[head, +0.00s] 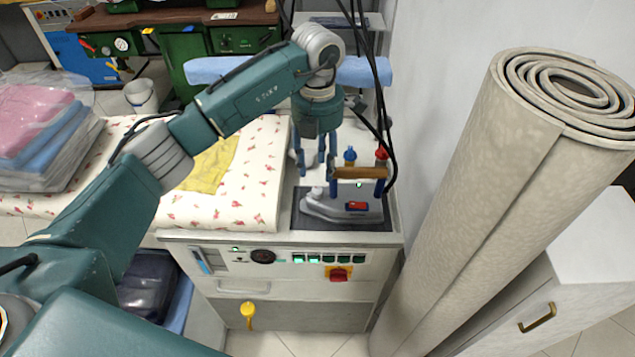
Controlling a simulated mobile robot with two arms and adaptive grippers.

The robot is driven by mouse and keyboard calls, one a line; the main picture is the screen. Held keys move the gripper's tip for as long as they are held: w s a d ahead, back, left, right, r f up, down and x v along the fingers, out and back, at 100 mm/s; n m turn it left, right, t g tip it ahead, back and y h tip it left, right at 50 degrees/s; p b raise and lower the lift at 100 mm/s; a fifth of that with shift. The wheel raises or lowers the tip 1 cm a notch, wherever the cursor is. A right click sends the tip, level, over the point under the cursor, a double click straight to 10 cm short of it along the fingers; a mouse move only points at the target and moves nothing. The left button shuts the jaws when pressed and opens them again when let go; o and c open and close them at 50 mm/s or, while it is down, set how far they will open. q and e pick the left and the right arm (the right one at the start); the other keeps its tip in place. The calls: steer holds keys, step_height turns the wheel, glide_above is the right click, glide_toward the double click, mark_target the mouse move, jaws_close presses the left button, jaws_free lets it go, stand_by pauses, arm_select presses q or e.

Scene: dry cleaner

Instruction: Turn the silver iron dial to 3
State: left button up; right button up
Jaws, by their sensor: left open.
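The silver iron (340,210) sits on a dark rest pad (312,224) on top of the ironing unit. It has a brown handle (360,172) on blue posts and a small red and blue part (356,206) on its side. A small pale knob (317,192) shows at its left end; I cannot read any dial numbers. My left gripper (314,170) points down just above and behind the left end of the iron. It is open and looks empty, and whether its fingers touch the iron cannot be told. My right gripper is out of view.
Black hoses hang down beside the iron's right end. A floral ironing board (240,200) with a yellow cloth (210,165) lies to the left. The control panel (215,262) has a red switch (338,274). A rolled carpet (480,190) stands close on the right.

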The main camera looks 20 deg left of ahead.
mark_target(318, 190)
arm_select(q)
step_height(318, 190, down, 8)
steer(key=shift+r+p, duration=0.1)
steer(key=shift+p, duration=0.75)
steer(key=shift+c, duration=0.5)
jaws_close()
